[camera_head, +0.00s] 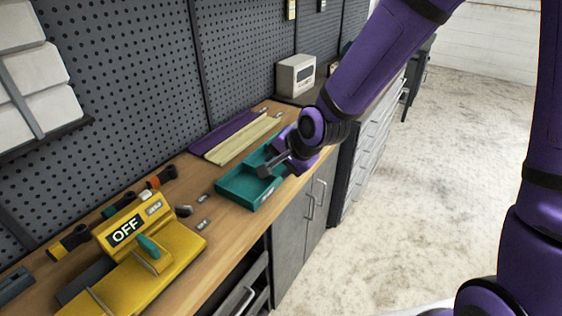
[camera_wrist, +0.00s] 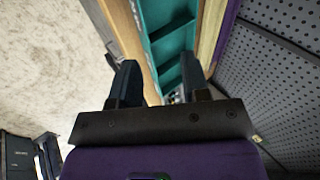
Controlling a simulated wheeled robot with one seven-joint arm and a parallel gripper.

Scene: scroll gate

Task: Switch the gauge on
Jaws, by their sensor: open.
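The gauge (camera_head: 130,238) is a yellow device at the near left of the bench, with a white-on-black display reading OFF (camera_head: 125,231). A teal lever or knob (camera_head: 149,247) stands on its yellow base in front of the display. My gripper (camera_head: 268,168) is over the teal tray, well to the right of and beyond the gauge. In the wrist view my gripper (camera_wrist: 158,85) has its two dark fingers apart with nothing between them. The gauge is not in the wrist view.
A teal tray (camera_head: 238,190) lies on the wooden bench, also in the wrist view (camera_wrist: 168,45). Purple and cream strips (camera_head: 243,138) lie behind it. Tools with orange and yellow parts (camera_head: 152,182) lie behind the gauge. A perforated wall (camera_head: 150,80) backs the bench. A beige box (camera_head: 296,76) stands farther off.

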